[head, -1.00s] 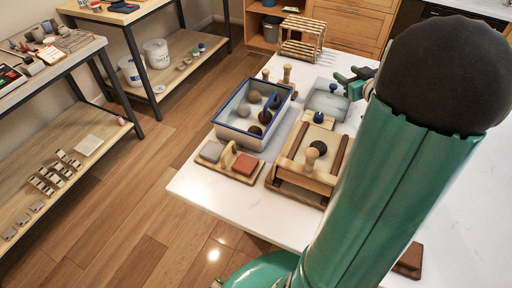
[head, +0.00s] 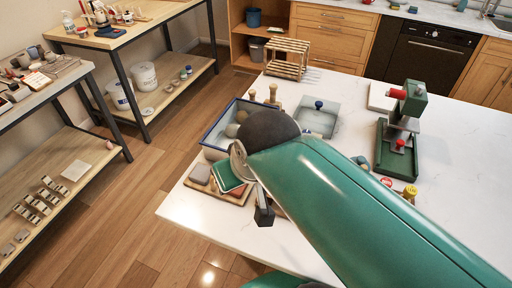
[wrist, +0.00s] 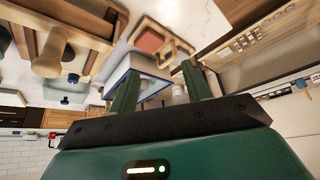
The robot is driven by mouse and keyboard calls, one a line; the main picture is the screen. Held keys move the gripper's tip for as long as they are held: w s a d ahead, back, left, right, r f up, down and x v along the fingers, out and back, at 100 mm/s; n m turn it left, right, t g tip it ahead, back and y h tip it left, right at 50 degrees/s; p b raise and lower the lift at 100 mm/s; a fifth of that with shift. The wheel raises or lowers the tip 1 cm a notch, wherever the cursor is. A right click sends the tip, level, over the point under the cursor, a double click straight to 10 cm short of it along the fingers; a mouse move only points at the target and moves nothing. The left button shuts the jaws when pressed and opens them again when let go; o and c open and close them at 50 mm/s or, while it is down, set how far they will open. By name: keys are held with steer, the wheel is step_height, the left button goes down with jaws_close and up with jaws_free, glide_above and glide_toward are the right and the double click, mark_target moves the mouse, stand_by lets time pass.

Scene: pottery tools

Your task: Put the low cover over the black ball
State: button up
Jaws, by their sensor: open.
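My gripper (wrist: 159,68) is open in the wrist view, with nothing between its two green fingers. Beyond the fingers is the blue-rimmed tray (wrist: 146,68). A translucent low cover with a blue knob (head: 319,105) stands on the white table behind my arm in the head view. What seems to be the same blue knob (wrist: 73,78) shows at left in the wrist view. A wooden frame (wrist: 85,35) with wooden knobs (wrist: 47,58) is at upper left there. I cannot make out the black ball now; my arm covers that part of the table in the head view.
A terracotta block (wrist: 148,40) lies on a wooden holder near the tray. A slatted wooden rack (head: 288,58) stands at the back. A green device with a red part (head: 402,130) stands at right. The white table (head: 460,155) is clear at far right.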

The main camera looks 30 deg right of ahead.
steer(key=w+d+r+m+g+h, duration=0.1)
steer(key=w+d+r+m+g, duration=0.1)
steer(key=w+d+r+m, duration=0.6)
steer(key=m+g+y, duration=0.1)
steer(key=m+g, duration=0.3)
steer(key=m, duration=0.7)
glide_above(319, 102)
step_height(319, 102, down, 4)
steer(key=f, duration=0.7)
steer(key=shift+s+a+f, duration=0.1)
steer(key=shift+s+f, duration=0.15)
steer(key=shift+s, duration=0.1)
steer(key=f, duration=0.5)
steer(key=shift+w+f, duration=0.2)
steer(key=shift+f, duration=0.15)
steer(key=shift+c, duration=0.2)
jaws_close()
